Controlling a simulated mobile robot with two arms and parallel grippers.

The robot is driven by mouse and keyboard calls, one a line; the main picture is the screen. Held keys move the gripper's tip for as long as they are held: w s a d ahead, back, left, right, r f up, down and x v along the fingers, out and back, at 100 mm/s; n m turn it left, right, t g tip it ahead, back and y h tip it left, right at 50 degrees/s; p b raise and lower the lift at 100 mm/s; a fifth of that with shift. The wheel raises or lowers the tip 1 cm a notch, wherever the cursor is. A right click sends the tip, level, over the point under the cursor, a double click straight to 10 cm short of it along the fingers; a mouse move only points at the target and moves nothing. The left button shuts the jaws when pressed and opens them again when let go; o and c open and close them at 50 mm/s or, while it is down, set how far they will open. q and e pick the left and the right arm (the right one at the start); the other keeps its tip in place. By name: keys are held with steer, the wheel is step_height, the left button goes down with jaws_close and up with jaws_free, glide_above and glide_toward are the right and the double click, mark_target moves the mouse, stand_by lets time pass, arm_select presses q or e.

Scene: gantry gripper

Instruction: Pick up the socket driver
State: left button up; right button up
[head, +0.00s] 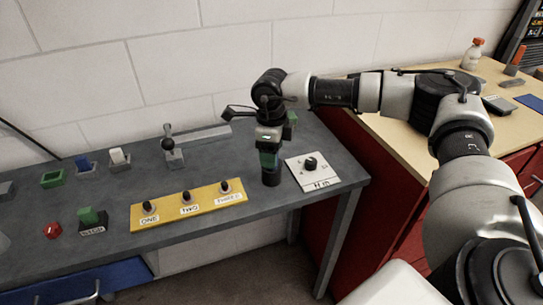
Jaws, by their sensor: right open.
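My right gripper (268,148) points down over the right part of the grey workbench (235,150). It is open. Directly below it stands a dark upright cylinder (271,179) with a green part above, which looks like the socket driver. The gripper hides its top, and I cannot tell whether the fingers are around it or just above it. My left gripper is not in view.
A white panel with a black knob (311,164) lies right of the cylinder. A yellow panel with three knobs (188,207) lies to its left. A lever fixture (172,154), green box (52,178) and red button (52,231) are farther left. A wooden-topped red cabinet (390,140) stands right.

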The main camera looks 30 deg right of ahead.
steer(key=c, duration=0.9)
steer(key=shift+c, duration=0.8)
steer(key=shift+r, duration=0.15)
